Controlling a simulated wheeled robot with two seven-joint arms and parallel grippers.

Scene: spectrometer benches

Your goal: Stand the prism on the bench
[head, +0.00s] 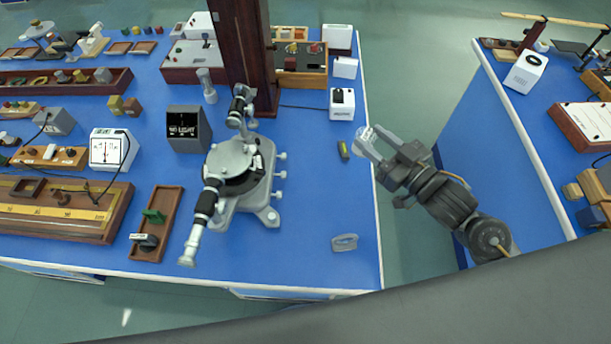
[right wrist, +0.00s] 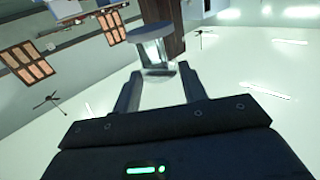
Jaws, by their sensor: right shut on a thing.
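The prism (head: 366,136) is a small clear block at the tip of my right gripper (head: 376,146), at the bench's right edge. In the right wrist view the clear prism (right wrist: 154,52) shows between and beyond the fingertips of the right gripper (right wrist: 160,75), with a pale round plate at its far end. The right gripper is shut on it. The blue bench (head: 320,215) has bare surface at its front right. A grey spectrometer (head: 236,165) with two black-and-silver tubes stands in its middle. My left gripper is not in view.
A grey ring-like piece (head: 345,242) and a small dark-and-yellow piece (head: 343,150) lie on the bench. A white box (head: 342,104) stands behind. A dark wooden post (head: 247,55) rises behind the spectrometer. A gap separates the second bench (head: 508,135) at right.

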